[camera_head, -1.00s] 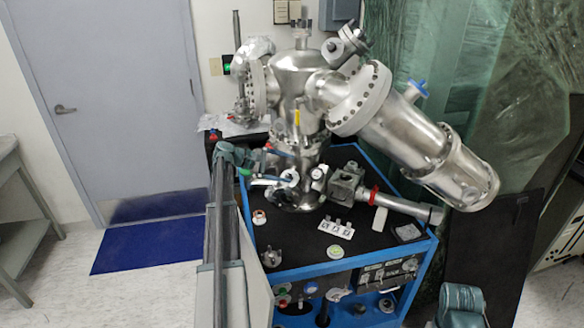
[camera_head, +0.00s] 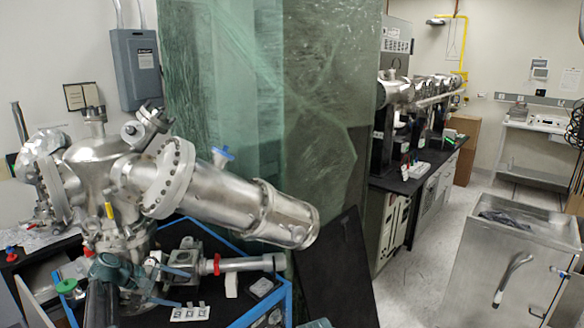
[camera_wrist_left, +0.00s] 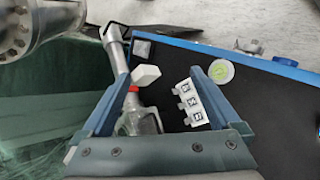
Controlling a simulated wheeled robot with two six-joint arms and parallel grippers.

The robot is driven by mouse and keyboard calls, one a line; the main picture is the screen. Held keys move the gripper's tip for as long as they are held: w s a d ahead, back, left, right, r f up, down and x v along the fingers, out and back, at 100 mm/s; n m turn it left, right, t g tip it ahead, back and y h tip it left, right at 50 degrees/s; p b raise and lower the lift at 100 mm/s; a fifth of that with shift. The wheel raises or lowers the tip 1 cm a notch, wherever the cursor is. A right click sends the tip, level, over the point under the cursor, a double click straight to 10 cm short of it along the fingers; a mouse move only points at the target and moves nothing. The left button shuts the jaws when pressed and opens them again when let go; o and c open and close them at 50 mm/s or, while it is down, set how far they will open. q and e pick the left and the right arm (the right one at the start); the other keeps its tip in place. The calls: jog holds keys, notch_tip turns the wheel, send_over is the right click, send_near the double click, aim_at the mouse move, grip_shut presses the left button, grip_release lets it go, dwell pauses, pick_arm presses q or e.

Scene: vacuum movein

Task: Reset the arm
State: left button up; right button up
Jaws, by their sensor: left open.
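My left arm (camera_head: 97,303) comes up from the bottom left in the head view. Its gripper (camera_head: 178,287) is open, with blue fingers apart and nothing between them. It shows in front of the steel vacuum chamber (camera_head: 110,180) and near the blue-edged cart (camera_head: 265,303). In the left wrist view the open fingers (camera_wrist_left: 160,75) frame the cart's black top. A white labelled block (camera_wrist_left: 192,103) shows beside the right finger, and a white piece (camera_wrist_left: 146,75) shows between the fingers. Contact cannot be told. My right gripper is not in view.
The chamber's tilted cylinder (camera_head: 235,200) reaches right over the cart. A green translucent curtain (camera_head: 300,110) stands behind, with a dark panel (camera_head: 340,275) below it. A steel cabinet (camera_head: 510,260) stands at the right. Bare floor (camera_head: 430,255) lies between the panel and the cabinet.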

pick_arm(q)
jog(key=s+d+f+m+g+y, duration=0.1)
jog(key=s+d+f+m+g, duration=0.15)
jog(key=d, duration=0.35)
jog(key=s+d+f+m+g, duration=0.1)
jog(key=s+d+m, duration=0.15)
jog(key=d, duration=0.45)
jog(key=s+d+f+m+g+y, duration=0.1)
jog(key=s+d+m+y, duration=0.3)
jog(key=s+d, duration=0.4)
jog(key=s+d+f+m+g+y, duration=0.1)
jog(key=s+d+f+m+y, duration=0.2)
jog(key=s+d+m, duration=0.4)
jog(key=s+d+y, duration=0.1)
jog(key=s+d, duration=0.1)
jog(key=s, duration=0.4)
jog(key=shift+s+d+m+y, duration=0.15)
jog(key=shift+s+m+y, duration=0.15)
jog(key=shift+s+y, duration=0.1)
